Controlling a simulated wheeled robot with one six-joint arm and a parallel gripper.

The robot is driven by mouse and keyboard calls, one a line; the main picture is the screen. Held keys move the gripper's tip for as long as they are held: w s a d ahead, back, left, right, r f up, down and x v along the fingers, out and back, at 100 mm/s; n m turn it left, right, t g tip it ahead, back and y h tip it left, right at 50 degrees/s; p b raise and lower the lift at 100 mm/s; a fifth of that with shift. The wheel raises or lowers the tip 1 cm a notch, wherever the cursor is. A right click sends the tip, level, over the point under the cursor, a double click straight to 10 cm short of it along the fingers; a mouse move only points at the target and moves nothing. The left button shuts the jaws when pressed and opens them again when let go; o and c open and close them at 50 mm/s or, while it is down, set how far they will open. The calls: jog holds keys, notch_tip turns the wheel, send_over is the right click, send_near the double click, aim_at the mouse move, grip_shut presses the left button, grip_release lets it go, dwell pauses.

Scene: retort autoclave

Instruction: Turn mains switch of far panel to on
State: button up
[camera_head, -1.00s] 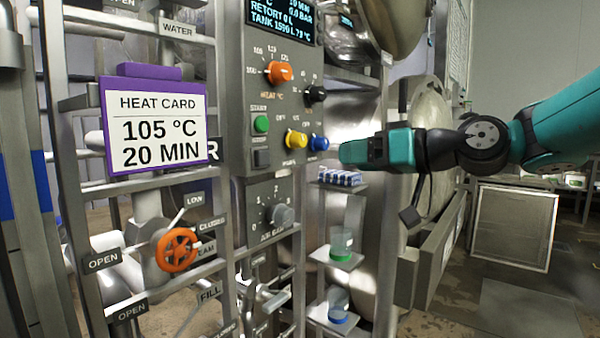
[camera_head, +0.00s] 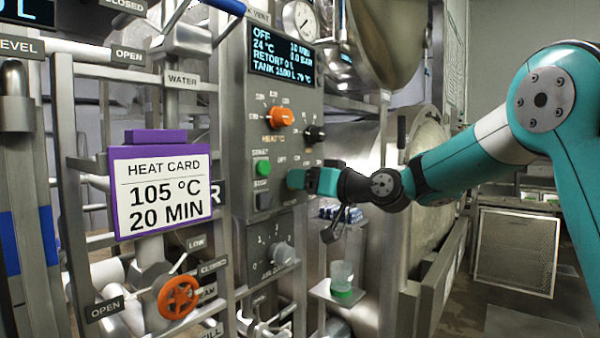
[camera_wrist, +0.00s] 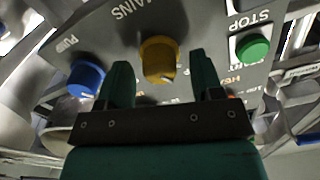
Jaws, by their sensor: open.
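The grey control panel (camera_head: 302,97) stands in the middle of the head view, and its screen (camera_head: 281,52) reads OFF. The yellow mains switch (camera_wrist: 158,57) shows in the wrist view beside the upside-down word MAINS; in the head view my gripper hides it. My gripper (camera_head: 293,180) points left at the panel's lower part. In the wrist view my gripper (camera_wrist: 159,80) is open, with one finger on each side of the yellow knob and a visible gap to each. Whether the fingertips reach past the knob's front is hard to tell.
A blue knob (camera_wrist: 86,78) sits left of the fingers in the wrist view and a green button (camera_wrist: 252,47) to the right. The orange knob (camera_head: 280,117) and black knob (camera_head: 314,134) are above my gripper. A shelf with a green-based cup (camera_head: 342,278) is below.

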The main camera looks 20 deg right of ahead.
jog(key=shift+x, duration=0.85)
jog(key=c, duration=0.9)
jog(key=shift+m, duration=0.3)
jog(key=m+p, duration=0.1)
jog(key=m, duration=0.4)
jog(key=shift+m, duration=0.3)
jog(key=m+p, duration=0.2)
jog(key=m, duration=0.3)
jog(key=shift+d+m+p, duration=0.1)
jog(key=shift+m+p, duration=0.2)
jog(key=shift+p, duration=0.05)
jog(key=shift+f, duration=0.1)
